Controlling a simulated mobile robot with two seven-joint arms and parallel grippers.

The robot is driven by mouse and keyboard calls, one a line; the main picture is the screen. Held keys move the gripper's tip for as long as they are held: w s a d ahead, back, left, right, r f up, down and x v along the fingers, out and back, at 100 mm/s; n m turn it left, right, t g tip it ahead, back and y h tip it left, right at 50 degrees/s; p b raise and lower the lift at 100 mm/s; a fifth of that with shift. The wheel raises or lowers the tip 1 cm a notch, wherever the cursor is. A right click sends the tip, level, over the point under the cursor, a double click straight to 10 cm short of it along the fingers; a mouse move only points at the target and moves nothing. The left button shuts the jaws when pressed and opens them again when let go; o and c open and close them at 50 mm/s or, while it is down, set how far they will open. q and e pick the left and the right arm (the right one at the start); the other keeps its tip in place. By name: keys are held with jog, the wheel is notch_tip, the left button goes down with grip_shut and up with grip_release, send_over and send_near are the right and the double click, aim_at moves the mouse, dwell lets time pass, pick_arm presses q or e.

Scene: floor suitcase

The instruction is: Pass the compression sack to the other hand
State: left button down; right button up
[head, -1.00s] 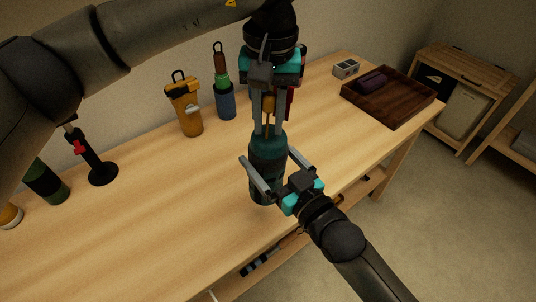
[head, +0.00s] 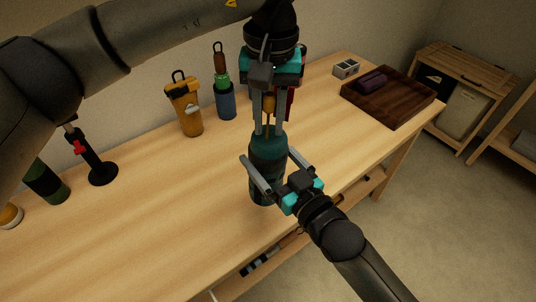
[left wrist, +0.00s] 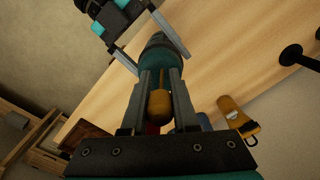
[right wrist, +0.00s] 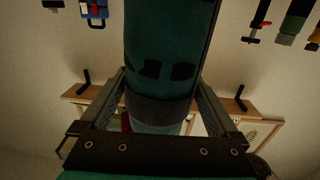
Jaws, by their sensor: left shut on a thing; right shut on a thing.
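The compression sack is a dark teal upright cylinder (head: 266,186) near the middle of the head view, in front of the table's edge. My left gripper (head: 269,131) comes down from above and is shut on the sack's top end. An amber piece (left wrist: 160,106) shows between its fingers; I cannot tell whether it belongs to the sack. My right gripper (head: 267,156) comes from the lower right, with a finger on each side of the sack's body, shut on it. The sack (right wrist: 165,55) fills the middle of the right wrist view. Whether its base touches anything is unclear.
On the wooden table (head: 130,210) stand a yellow bottle (head: 187,108), a blue-and-green item (head: 225,98), a black stand (head: 96,165) and a dark green cylinder (head: 45,182). A dark brown tray (head: 400,108) with a purple item (head: 371,81) lies at the right end. The table's front-left is clear.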

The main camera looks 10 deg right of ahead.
pick_arm(q)
jog(key=c, duration=0.6)
grip_release()
